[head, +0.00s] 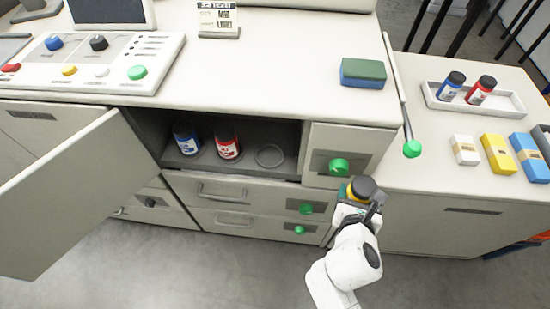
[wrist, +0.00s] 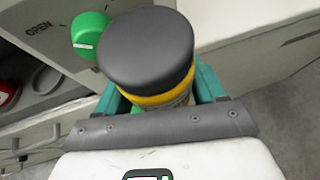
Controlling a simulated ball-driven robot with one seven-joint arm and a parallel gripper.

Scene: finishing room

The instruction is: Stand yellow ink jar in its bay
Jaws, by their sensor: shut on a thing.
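The yellow ink jar (head: 362,188) has a black lid and is in my gripper (head: 358,198), in front of the cabinet's right end. In the wrist view the jar (wrist: 160,97) is between the teal fingers of my gripper (wrist: 160,100), lid toward the camera. Its lower part is hidden. The open cubby holds a blue-labelled jar (head: 187,140) and a red-labelled jar (head: 228,143), both upright. To their right is an empty round bay (head: 270,155) on the cubby floor.
The cubby's door (head: 75,205) stands wide open at left. Green knobs (head: 339,166) stick out of the cabinet front near my gripper. A lever with a green end (head: 411,148) juts out at right. A tray (head: 500,104) holds two more jars. The floor ahead is clear.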

